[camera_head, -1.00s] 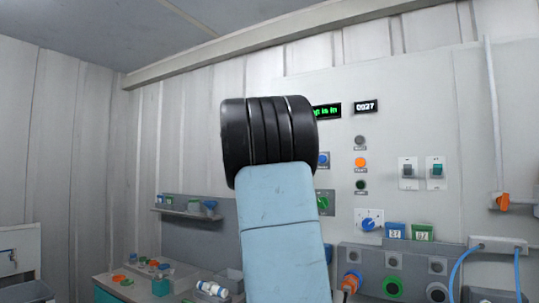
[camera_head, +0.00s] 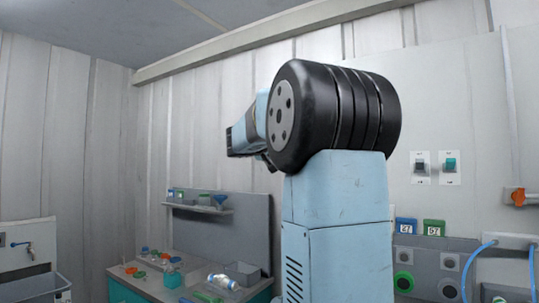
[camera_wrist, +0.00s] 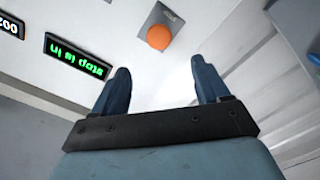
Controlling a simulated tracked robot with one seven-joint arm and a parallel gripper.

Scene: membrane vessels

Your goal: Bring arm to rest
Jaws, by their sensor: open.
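My gripper (camera_wrist: 160,88) shows in the wrist view with its two dark blue fingers spread apart and nothing between them. The wall panel with an orange button (camera_wrist: 158,37) lies beyond the fingertips. In the head view my arm is raised, with its pale blue link upright and its black joint high in the picture. The forearm end points to the left, and the gripper's fingers are not clearly seen there.
A bench (camera_head: 150,286) with small coloured parts stands at the lower left, under a shelf (camera_head: 200,209). A grey bin (camera_head: 35,290) and a tap (camera_head: 22,246) are at the far left. Coloured ports and blue hoses (camera_head: 480,262) are on the right wall.

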